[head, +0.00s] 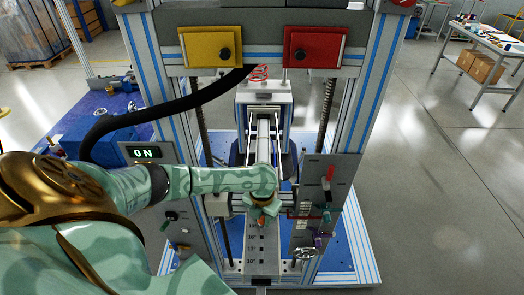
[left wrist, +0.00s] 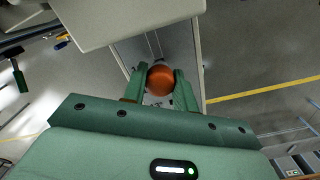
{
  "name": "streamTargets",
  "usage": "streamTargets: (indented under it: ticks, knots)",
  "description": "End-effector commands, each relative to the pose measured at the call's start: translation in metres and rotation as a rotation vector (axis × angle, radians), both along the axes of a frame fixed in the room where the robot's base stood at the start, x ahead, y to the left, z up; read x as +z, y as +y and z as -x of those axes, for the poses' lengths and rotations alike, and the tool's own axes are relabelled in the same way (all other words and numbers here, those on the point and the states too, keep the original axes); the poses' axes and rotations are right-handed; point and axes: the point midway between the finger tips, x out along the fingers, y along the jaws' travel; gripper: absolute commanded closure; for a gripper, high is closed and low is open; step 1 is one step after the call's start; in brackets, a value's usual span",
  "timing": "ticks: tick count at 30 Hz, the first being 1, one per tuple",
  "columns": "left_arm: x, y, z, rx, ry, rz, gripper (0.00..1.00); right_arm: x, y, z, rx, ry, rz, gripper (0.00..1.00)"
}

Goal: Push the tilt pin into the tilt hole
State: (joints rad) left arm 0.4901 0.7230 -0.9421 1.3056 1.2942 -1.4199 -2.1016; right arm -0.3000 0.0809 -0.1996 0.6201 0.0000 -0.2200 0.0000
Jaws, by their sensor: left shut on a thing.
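My left gripper (head: 263,213) is at the front centre of the test machine, above the top of a grey plate (head: 263,257) with a column of small marks and dark spots. In the left wrist view the left gripper (left wrist: 160,84) is shut on a round orange knob (left wrist: 160,79), which looks like the head of the tilt pin. Only a bit of orange shows beneath the hand in the head view. The pin's shaft is hidden, and I cannot tell whether it is in a hole. The tilt hole cannot be made out. My right gripper is not in view.
A control panel (head: 337,190) with a red lever stands right of the hand. A lit ON display (head: 146,152) is at left. Yellow (head: 209,47) and red (head: 315,46) boxes sit on the upper crossbeam. A black hose curves above my left arm.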

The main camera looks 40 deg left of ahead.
Motion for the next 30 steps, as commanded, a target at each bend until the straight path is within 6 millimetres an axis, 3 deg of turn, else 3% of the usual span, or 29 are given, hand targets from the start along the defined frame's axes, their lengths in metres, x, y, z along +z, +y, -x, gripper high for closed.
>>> streamTargets:
  ticks: [15,16,18,26,30]
  knots:
    - [-0.014,0.000,0.000,0.000,0.000,0.000,0.92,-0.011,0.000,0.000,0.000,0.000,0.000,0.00]
    - [-0.013,0.000,0.000,0.000,0.000,0.000,0.64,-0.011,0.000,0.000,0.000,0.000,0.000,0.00]
    - [-0.012,0.000,0.000,0.000,0.000,0.000,0.46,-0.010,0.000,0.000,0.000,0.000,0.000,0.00]
    - [-0.012,0.000,0.000,0.000,0.000,0.000,0.46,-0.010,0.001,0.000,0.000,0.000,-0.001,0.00]
    - [-0.001,0.000,-0.001,0.000,-0.002,0.002,0.46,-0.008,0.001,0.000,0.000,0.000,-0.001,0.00]
